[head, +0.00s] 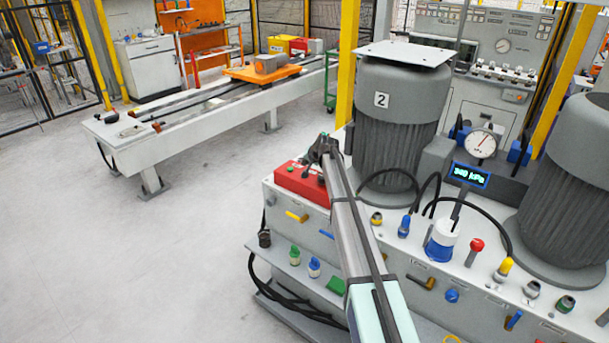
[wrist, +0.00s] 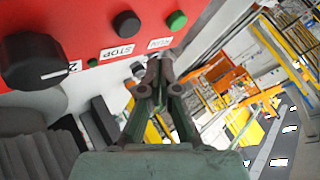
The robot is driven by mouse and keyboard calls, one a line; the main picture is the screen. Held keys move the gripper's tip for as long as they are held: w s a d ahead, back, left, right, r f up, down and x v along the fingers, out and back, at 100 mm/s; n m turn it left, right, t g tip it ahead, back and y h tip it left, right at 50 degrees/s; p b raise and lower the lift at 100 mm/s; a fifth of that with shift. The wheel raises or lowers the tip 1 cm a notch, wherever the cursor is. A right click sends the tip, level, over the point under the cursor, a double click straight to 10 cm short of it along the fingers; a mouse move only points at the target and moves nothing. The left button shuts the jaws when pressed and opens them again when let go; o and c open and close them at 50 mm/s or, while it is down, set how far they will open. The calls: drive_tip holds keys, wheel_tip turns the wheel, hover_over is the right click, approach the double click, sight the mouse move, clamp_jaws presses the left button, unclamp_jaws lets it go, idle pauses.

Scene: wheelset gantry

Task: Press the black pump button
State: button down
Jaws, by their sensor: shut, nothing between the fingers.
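A red control box (head: 299,181) sits on the left end of the grey pump cabinet. In the wrist view its red face (wrist: 100,22) carries a black button (wrist: 126,24) beside a STOP label and a green button (wrist: 176,20) beside a RUN label. A large black knob (wrist: 32,62) is at the left of that face. My gripper (wrist: 159,62) has its fingers together and empty, with the tips below the two buttons in the picture, apart from both. In the head view my gripper (head: 323,148) is above the box, and my arm hides the box's right end.
A large grey motor marked 2 (head: 390,125) stands just right of my gripper. A pressure gauge (head: 483,143), a blue display (head: 469,175) and several coloured valves are farther right. Open floor (head: 140,255) lies to the left. An orange cart (head: 262,70) is behind.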

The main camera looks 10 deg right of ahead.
drive_tip(key=shift+r, duration=1.05)
drive_tip(key=shift+s+f, duration=0.1)
drive_tip(key=s+a+f+n+g, duration=0.1)
drive_tip(key=s+f, duration=0.4)
drive_tip(key=s, duration=0.4)
drive_tip(key=s+f+n+g+h, duration=0.1)
drive_tip(key=s+f+g, duration=0.1)
drive_tip(key=s+f, duration=0.6)
drive_tip(key=s+a+f+g, duration=0.1)
drive_tip(key=s+f, duration=0.2)
drive_tip(key=s, duration=0.8)
drive_tip(key=s+d+f+n+g+h, duration=0.15)
drive_tip(key=s+f, duration=0.25)
drive_tip(key=s, duration=1.1)
drive_tip(key=s+f+n+g+h, duration=0.1)
drive_tip(key=s+f+n+g, duration=0.15)
drive_tip(key=s, duration=1.25)
drive_tip(key=s+f+g, duration=0.2)
drive_tip(key=s+f, duration=0.4)
drive_tip(key=s, duration=0.3)
drive_tip(key=s+f+g, duration=0.3)
drive_tip(key=s+f, duration=0.4)
drive_tip(key=s, duration=0.3)
drive_tip(key=s+f+m+g, duration=0.1)
drive_tip(key=s+f+g, duration=0.1)
drive_tip(key=s+f, duration=0.5)
drive_tip(key=s, duration=0.3)
drive_tip(key=shift+d+f+b, duration=0.1)
drive_tip(key=shift+b, duration=0.2)
